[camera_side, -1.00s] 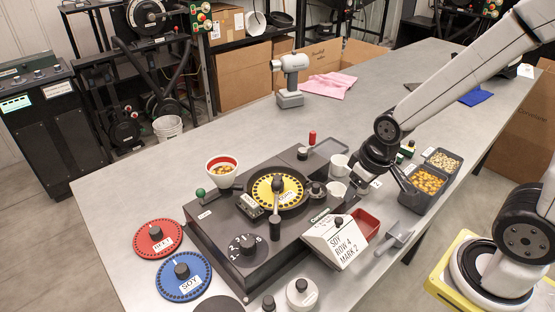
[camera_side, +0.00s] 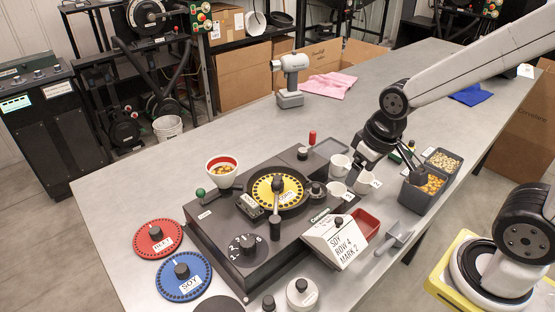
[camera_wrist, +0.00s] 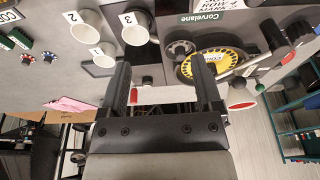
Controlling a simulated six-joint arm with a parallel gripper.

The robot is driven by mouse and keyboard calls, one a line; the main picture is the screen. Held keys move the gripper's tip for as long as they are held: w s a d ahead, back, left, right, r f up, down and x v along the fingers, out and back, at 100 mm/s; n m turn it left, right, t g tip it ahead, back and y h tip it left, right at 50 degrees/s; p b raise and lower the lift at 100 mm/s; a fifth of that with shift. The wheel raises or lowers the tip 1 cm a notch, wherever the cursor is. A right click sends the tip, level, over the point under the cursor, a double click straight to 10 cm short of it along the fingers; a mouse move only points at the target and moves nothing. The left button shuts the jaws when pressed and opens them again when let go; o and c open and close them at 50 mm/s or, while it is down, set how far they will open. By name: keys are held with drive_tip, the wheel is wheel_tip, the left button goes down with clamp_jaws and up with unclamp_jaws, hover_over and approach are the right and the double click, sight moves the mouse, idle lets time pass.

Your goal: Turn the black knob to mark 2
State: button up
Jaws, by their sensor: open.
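The black knob (camera_side: 248,243) sits on a numbered dial at the front left of the dark seed meter (camera_side: 225,222) in the side view. It is too small to read which mark it points to. My gripper (camera_side: 362,163) is above the table beyond the meter's right end, near the white cups and well away from the knob. In the wrist view my gripper (camera_wrist: 161,68) has its two fingers apart with nothing between them. The black knob's numbered dial cannot be made out there. A white card (camera_side: 338,240) reads SOY ROW 4 MARK 2.
A yellow seed plate (camera_side: 264,193) is mounted on the meter. Red (camera_side: 141,240) and blue (camera_side: 196,267) plates lie left of it. White numbered cups (camera_wrist: 87,27), a red tray (camera_side: 366,222) and seed bins (camera_side: 417,198) are on the right. The far table is mostly clear.

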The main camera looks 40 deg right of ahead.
drive_tip(key=shift+w+v, duration=0.35)
drive_tip(key=shift+v, duration=1.15)
drive_tip(key=n+g, duration=0.3)
drive_tip(key=n, duration=0.1)
hover_over(247, 241)
wheel_tip(247, 241, down, 4)
drive_tip(key=shift+f, duration=0.5)
drive_tip(key=shift+f, duration=3.9)
